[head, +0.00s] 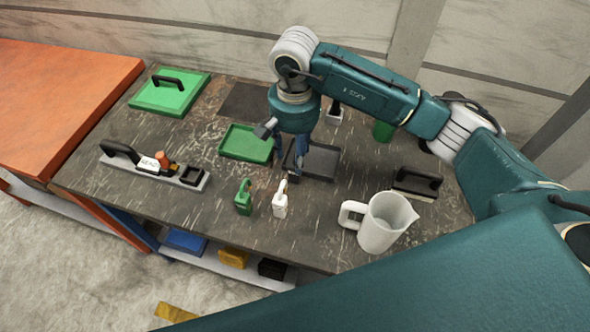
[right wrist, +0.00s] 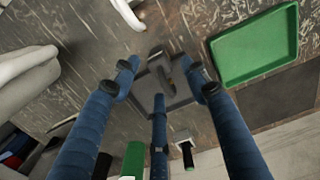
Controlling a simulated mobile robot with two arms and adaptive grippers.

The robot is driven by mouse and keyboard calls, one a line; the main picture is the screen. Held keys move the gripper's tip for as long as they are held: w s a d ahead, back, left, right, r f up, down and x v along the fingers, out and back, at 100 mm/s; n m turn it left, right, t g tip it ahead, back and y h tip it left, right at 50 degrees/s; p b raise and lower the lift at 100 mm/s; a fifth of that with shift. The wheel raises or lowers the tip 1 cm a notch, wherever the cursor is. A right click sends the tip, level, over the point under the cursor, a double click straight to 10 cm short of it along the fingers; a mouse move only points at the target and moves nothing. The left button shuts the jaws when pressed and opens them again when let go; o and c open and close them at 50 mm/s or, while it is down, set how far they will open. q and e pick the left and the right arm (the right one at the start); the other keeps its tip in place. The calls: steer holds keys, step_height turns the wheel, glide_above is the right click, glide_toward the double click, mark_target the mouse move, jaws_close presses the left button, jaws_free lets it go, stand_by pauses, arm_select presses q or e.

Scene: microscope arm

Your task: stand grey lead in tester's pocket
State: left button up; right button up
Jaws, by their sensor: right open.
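My right gripper (head: 297,165) points down over a dark grey tray (head: 325,162) right of the table's middle. Its fingers are spread and empty, also in the right wrist view (right wrist: 163,88). Between them in that view a dark grey curved piece (right wrist: 166,72) shows in the tray, probably the grey lead; the fingers hide it in the head view. The tester (head: 125,162) looks to be the long grey bar at the left, with a black handle and a white label. A square black pocket (head: 192,175) is at its right end. My left gripper is out of view.
A green hooked piece (head: 243,200) and a white one (head: 280,202) stand near the front edge. A green tray (head: 240,146) is left of my gripper. A white jug (head: 382,225) and a black-handled tool (head: 415,184) are to the right. A green handled board (head: 165,98) is back left.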

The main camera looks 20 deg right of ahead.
step_height(320, 180, down, 4)
steer(key=p, duration=0.2)
steer(key=shift+w+f+p, duration=0.1)
steer(key=shift+p, duration=0.3)
steer(key=shift+f, duration=0.6)
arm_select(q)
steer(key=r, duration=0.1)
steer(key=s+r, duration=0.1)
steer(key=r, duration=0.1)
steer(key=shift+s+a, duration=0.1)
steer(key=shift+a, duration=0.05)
arm_select(e)
steer(key=shift+d+r, duration=0.1)
jaws_close()
steer(key=shift+w, duration=0.1)
